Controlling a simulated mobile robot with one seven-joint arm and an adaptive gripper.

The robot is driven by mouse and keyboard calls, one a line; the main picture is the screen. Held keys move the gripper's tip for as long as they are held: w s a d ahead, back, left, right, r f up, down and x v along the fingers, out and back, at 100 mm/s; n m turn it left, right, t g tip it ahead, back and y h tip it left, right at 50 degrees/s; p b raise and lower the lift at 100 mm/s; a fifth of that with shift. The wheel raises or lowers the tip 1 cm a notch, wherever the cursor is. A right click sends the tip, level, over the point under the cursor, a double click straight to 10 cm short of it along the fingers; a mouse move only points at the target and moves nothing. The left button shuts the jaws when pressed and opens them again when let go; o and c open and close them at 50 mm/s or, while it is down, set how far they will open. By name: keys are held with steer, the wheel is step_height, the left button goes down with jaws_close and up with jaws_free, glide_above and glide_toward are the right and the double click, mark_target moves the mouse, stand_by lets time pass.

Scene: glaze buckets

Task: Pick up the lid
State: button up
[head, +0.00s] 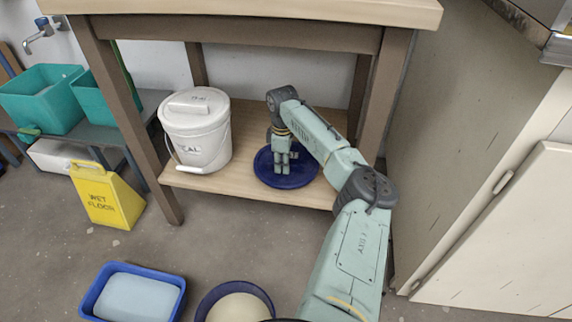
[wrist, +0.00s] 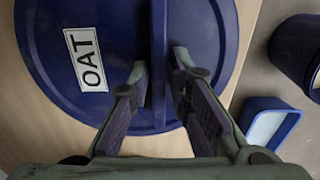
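A round blue lid (head: 262,176) lies flat on the low wooden shelf under the table. In the wrist view the blue lid (wrist: 60,28) has a white label reading "OAT" and a raised bar handle (wrist: 158,28) across its middle. My gripper (head: 282,168) points down over the lid. In the wrist view my gripper's fingers (wrist: 161,68) stand apart on either side of the bar, with gaps between them and it. My gripper's fingers hide part of the lid.
A white lidded bucket (head: 206,145) stands on the shelf left of the lid. A blue bucket (head: 268,296) with pale contents and a blue tray (head: 90,297) are on the floor in front. Table legs (head: 385,85) flank the shelf. A yellow wet-floor sign (head: 103,195) stands left.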

jaws_close()
steer(key=shift+r+b, duration=0.1)
steer(key=shift+b, duration=0.3)
